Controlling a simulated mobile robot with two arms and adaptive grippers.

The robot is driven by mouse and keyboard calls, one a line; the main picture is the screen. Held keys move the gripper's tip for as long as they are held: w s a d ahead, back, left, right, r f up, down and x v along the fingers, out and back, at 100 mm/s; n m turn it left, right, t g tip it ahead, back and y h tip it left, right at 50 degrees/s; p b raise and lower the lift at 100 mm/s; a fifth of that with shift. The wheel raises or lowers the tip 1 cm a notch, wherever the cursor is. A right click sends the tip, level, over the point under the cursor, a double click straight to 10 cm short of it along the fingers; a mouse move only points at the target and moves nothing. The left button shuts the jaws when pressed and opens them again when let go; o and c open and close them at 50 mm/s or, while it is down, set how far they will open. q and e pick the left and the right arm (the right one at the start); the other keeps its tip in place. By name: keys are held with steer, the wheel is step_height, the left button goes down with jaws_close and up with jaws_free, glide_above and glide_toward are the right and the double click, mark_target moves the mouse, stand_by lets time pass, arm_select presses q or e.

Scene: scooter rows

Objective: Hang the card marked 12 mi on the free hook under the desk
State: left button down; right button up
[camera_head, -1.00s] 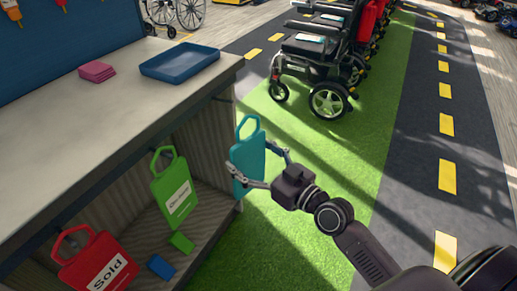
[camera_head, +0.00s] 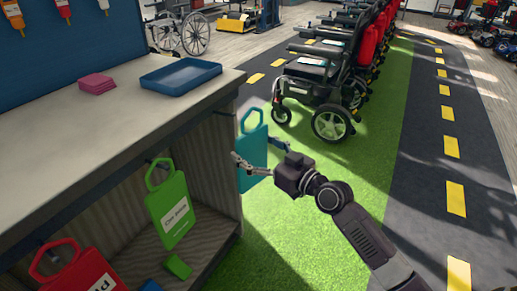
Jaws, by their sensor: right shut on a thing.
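A teal card (camera_head: 253,158) with a loop handle is held upright by my right gripper (camera_head: 254,166), which is shut on it beside the desk's right front corner. The face I see shows no readable marking. A green card (camera_head: 170,208) with a white label hangs under the desk (camera_head: 110,131). A red card (camera_head: 84,273) with a white label hangs further left, cut by the bottom edge. Hooks (camera_head: 152,165) show above these cards; I cannot make out a free hook. My left gripper is not in view.
On the desk top are a blue tray (camera_head: 181,83) and a pink stack (camera_head: 96,84). A green block (camera_head: 177,266) and a blue block (camera_head: 151,285) lie on the lower shelf. Power chairs (camera_head: 322,92) stand behind on the green strip. The grey lane (camera_head: 422,165) is clear.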

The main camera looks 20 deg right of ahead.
steer(key=shift+w+a+f, duration=0.15)
steer(key=shift+w+a, duration=0.8)
steer(key=shift+w, duration=0.3)
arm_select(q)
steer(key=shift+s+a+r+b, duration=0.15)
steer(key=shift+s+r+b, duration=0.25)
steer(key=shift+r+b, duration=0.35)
arm_select(e)
steer(key=w+a+f, duration=0.2)
steer(key=w+a, duration=0.1)
steer(key=w, duration=0.1)
steer(key=shift+w+a+f, duration=0.15)
steer(key=shift+a+f, duration=0.05)
steer(key=shift+f, duration=0.1)
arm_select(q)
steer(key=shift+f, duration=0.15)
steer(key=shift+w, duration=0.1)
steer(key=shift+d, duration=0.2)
arm_select(e)
steer(key=o, duration=1)
steer(key=shift+c, duration=0.2)
